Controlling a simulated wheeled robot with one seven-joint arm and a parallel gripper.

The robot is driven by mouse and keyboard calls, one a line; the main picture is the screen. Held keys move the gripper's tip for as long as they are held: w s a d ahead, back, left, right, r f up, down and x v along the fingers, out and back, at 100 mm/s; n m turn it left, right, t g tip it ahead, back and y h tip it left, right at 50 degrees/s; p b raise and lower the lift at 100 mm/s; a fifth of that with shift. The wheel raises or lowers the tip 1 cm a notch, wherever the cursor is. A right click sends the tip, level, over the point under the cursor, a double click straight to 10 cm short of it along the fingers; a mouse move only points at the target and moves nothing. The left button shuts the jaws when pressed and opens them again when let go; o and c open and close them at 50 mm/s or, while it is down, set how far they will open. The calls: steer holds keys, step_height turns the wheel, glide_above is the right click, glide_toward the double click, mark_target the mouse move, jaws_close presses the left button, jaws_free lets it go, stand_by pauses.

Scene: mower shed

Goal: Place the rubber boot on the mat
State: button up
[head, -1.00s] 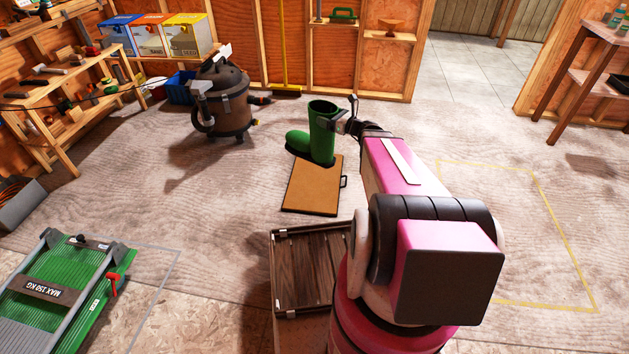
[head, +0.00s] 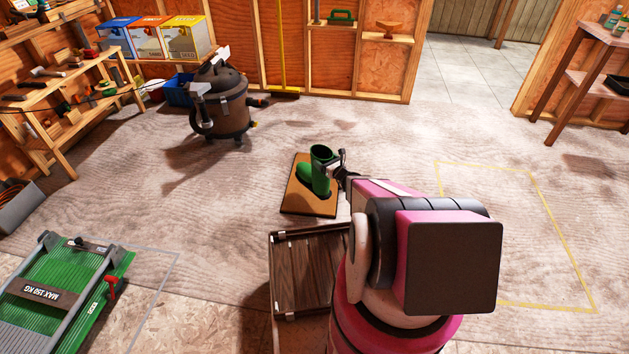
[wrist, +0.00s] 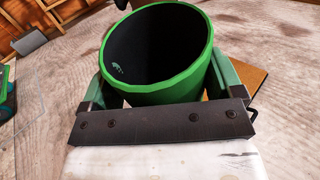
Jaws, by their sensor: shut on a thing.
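The green rubber boot (head: 319,174) stands roughly upright over the brown mat (head: 296,204), toe pointing to the far left in the head view. From this angle I cannot tell for sure whether its sole touches the mat. My gripper (head: 338,170) is shut on the boot's shaft near the top. In the wrist view the boot's open top (wrist: 160,50) fills the space between my two fingers, and a corner of the mat (wrist: 248,76) shows behind at the right. The boot's foot is hidden in the wrist view.
A brown shop vacuum (head: 221,104) stands behind and left of the mat. A dark slatted crate (head: 300,272) is in front of the mat. A green platform (head: 62,295) lies at the front left. The floor right of the mat is clear.

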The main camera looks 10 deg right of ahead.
steer(key=w+d+f, duration=0.1)
steer(key=w+f, duration=1)
steer(key=shift+w+d, duration=0.25)
steer(key=shift+d, duration=0.05)
steer(key=shift+f, duration=0.2)
steer(key=o, duration=1.6)
